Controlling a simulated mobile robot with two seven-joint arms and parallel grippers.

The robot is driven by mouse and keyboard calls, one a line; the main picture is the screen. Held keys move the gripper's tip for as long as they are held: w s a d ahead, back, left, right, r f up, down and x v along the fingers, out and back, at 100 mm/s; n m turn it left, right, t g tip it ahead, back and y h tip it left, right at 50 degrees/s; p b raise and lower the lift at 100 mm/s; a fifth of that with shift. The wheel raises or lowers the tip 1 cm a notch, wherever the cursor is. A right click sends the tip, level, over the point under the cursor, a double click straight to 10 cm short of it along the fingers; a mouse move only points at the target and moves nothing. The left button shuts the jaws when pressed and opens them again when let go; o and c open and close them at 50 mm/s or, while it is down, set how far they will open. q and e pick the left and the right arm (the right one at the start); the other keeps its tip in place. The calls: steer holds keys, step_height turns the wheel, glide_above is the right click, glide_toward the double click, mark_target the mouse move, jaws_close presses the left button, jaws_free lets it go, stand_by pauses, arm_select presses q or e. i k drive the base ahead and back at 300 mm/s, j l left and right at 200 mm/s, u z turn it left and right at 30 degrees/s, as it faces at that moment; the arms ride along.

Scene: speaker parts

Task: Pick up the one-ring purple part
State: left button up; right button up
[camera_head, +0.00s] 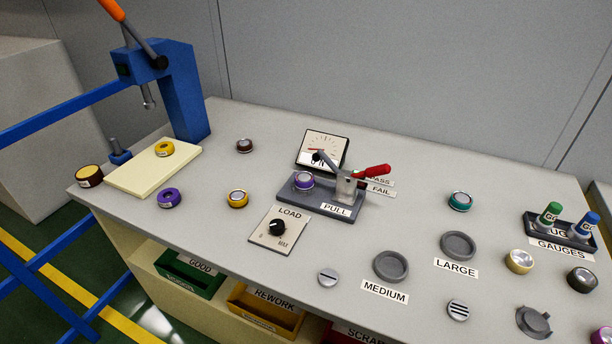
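A purple ring-shaped part (168,198) with a dark centre and a small pale label lies on the left of the table, in front of the cream pad. A magenta-purple part (602,335) with a pale top is cut off at the lower right corner. The ring marks on these parts are too small to count. Neither of my grippers is in view.
A blue press (183,95) stands at the back left beside the cream pad (137,181). Yellow, dark red and teal (460,201) parts stand around the table. A gauge tray (560,232) is at the right. Bins, including the green GOOD bin (190,276), are under the front edge.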

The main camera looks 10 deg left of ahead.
mark_target(304, 181)
steer(key=k+u, duration=0.25)
steer(key=u, duration=0.25)
steer(key=k+j+u, duration=0.15)
steer(key=u, duration=0.3)
